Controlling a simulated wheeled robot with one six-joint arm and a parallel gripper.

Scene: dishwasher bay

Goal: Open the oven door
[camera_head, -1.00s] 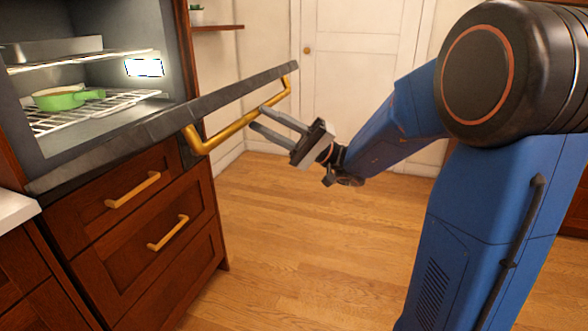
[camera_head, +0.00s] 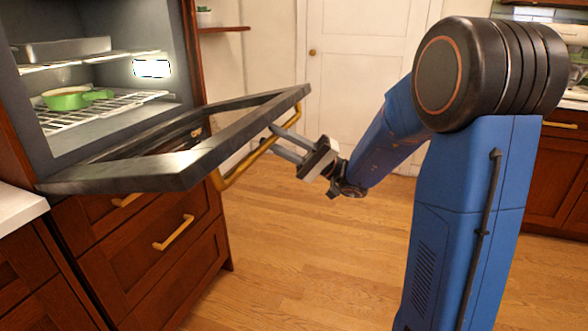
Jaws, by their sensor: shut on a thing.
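The oven door (camera_head: 135,172) is hinged at its bottom and tilted down, a little above level, with its inner window side facing up. Its golden bar handle (camera_head: 240,172) runs along the outer edge. My gripper (camera_head: 276,140) is at the far part of the handle, with its fingers shut on the bar. The fingertips are partly hidden by the door's edge. The oven cavity (camera_head: 120,72) is open to view, with wire racks, a green pan (camera_head: 70,98) on the lower rack and a grey tray (camera_head: 62,50) on the upper one.
Wooden drawers with golden handles (camera_head: 173,232) lie below the oven door. A white counter (camera_head: 18,203) is at the left edge. The wooden floor (camera_head: 290,270) in front is clear. A white door (camera_head: 355,80) stands at the back.

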